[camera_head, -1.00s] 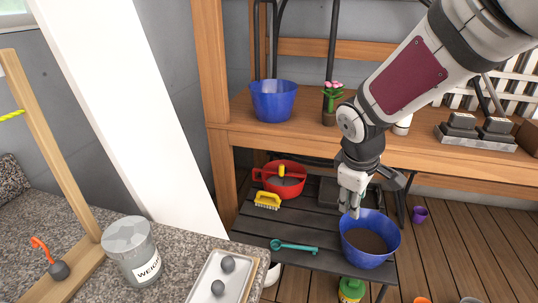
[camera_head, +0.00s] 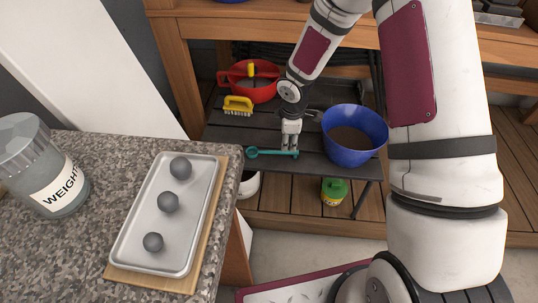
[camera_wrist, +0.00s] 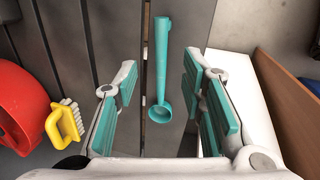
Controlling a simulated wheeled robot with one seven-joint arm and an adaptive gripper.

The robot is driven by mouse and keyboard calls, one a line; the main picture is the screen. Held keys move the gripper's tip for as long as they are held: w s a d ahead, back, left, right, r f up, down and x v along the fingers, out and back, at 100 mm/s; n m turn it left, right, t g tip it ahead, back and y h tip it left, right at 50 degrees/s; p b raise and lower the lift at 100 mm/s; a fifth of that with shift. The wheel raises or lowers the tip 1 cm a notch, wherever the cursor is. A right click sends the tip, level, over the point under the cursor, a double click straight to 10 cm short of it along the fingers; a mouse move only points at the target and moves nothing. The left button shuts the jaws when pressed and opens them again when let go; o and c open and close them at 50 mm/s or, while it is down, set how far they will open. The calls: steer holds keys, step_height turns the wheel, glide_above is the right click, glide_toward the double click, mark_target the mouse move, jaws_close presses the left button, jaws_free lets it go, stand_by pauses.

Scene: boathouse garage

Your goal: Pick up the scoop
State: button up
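The teal scoop (camera_head: 273,153) lies flat on the dark slatted low table, its bowl to the left and its handle to the right. In the wrist view the scoop (camera_wrist: 161,62) runs lengthwise between my two fingers, handle pointing away and bowl nearer. My gripper (camera_head: 290,147) is over the handle side of the scoop, pointing down. In the wrist view my gripper (camera_wrist: 158,85) is open, with a clear gap on either side of the scoop, and holds nothing. I cannot tell the exact height of the fingertips above the table.
A blue bucket (camera_head: 367,122) with dark contents stands just right of my gripper. A yellow brush (camera_head: 238,105) and a red container (camera_head: 262,92) are behind left. A granite counter with a tray of grey balls (camera_head: 130,237) and a weight jar (camera_head: 58,185) is front left.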

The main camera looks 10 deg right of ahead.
mark_target(273, 153)
steer(key=shift+w+d+f+b, duration=0.1)
steer(key=shift+w+f+b, duration=0.3)
steer(key=shift+f, duration=0.9)
steer(key=shift+w+f+b, duration=0.1)
steer(key=shift+f+b, duration=0.6)
steer(key=shift+f, duration=0.6)
steer(key=shift+w+d+f+b, duration=0.1)
steer(key=shift+w+f+b, duration=0.3)
steer(key=shift+f, duration=0.9)
steer(key=shift+s, duration=0.2)
steer(key=shift+c, duration=0.4)
jaws_close()
